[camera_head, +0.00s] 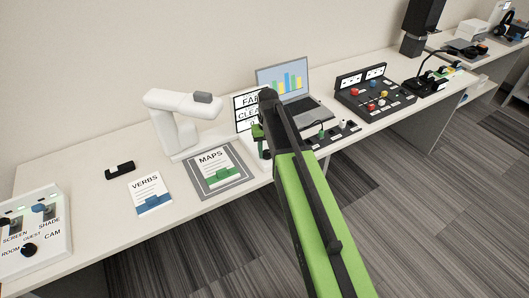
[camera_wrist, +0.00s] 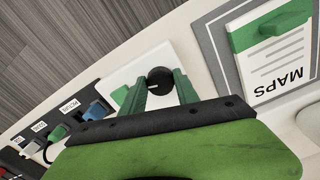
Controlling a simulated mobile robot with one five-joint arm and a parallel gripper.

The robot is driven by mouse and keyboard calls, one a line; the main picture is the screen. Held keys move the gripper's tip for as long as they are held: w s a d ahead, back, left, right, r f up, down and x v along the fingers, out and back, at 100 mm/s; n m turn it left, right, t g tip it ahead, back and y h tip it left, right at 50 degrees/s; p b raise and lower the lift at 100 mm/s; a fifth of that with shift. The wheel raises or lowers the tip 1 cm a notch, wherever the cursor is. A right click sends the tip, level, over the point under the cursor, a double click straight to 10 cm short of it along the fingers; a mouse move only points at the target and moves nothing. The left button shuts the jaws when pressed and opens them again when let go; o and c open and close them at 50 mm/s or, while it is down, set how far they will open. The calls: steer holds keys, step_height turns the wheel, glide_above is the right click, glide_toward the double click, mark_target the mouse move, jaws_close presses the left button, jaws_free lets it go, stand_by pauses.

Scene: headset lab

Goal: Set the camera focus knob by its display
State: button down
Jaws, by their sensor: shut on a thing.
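The black focus knob (camera_wrist: 160,79) stands on a white base plate (camera_wrist: 119,76) in the wrist view. My gripper (camera_wrist: 155,88) has its green fingers on both sides of the knob, shut on it. A small pale line shows on the knob. The panel carries dark text in boxes, partly hidden by my arm: "FA…" above and "CLE…" below.
A document camera (camera_head: 178,115) stands left of the panel, with a MAPS card (camera_head: 214,162) on a grey mat (camera_head: 237,181) near it. A laptop (camera_head: 283,80) is behind. A strip with cable plugs (camera_head: 337,133) and a control box (camera_head: 375,98) lie right.

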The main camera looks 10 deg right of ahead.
steer(key=n, duration=0.5)
steer(key=shift+a+n, duration=0.1)
steer(key=shift+n, duration=2.2)
steer(key=shift+s, duration=0.1)
steer(key=c, duration=0.9)
jaws_free()
